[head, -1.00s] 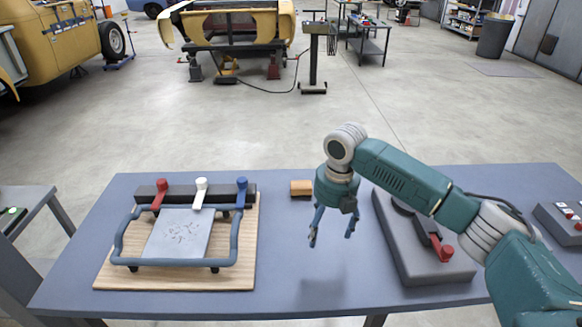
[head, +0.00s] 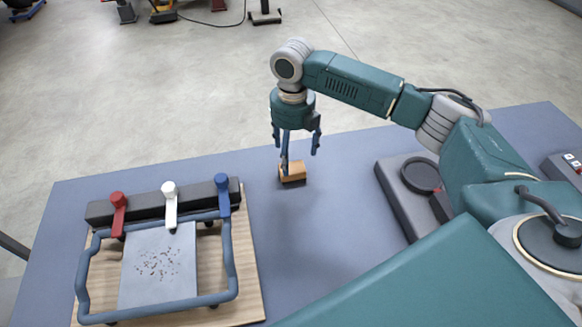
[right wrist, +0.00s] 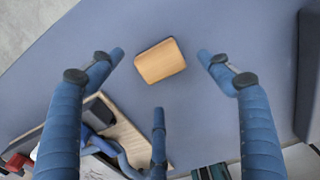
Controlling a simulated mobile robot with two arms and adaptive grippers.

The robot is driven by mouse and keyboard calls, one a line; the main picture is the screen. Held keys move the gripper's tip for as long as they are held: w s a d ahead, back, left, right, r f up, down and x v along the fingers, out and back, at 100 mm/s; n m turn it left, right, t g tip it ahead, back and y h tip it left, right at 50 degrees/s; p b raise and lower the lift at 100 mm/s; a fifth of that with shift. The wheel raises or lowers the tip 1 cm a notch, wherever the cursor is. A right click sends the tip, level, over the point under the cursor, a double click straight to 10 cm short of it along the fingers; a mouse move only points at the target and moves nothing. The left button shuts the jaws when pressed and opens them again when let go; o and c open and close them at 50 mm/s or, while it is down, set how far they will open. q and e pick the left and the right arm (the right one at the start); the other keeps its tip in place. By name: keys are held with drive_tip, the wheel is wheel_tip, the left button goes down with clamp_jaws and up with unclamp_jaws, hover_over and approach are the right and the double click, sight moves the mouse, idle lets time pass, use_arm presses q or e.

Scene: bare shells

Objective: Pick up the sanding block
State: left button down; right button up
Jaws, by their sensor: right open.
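The sanding block (head: 293,171) is a small orange-tan block lying on the blue-grey table near its far edge. In the right wrist view the block (right wrist: 160,61) lies on the bare table, ahead of and between the spread fingers. My right gripper (head: 299,160) is open and points down at the block, with one finger partly covering it in the head view. I cannot tell the exact height of the fingertips above the table. My left gripper is not in view.
At left a wooden board (head: 249,290) bears a blue frame, a grey speckled plate (head: 160,265) and red, white and blue levers. A grey device (head: 398,188) stands at right, partly behind my arm. The table (head: 310,240) is clear between them.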

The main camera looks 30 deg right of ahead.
sight(292, 167)
drive_tip(key=shift+f, duration=0.75)
wheel_tip(292, 167, down, 4)
drive_tip(key=shift+s+f+p, duration=0.1)
drive_tip(key=shift+f+p, duration=0.1)
drive_tip(key=shift+p, duration=0.8)
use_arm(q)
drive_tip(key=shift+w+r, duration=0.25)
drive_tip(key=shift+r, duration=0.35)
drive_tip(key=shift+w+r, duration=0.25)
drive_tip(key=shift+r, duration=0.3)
use_arm(e)
drive_tip(key=shift+f, duration=0.45)
drive_tip(key=shift+c, duration=0.3)
drive_tip(key=c, duration=1.5)
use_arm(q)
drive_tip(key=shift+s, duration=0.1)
use_arm(e)
drive_tip(key=shift+o, duration=0.2)
drive_tip(key=shift+r, duration=0.1)
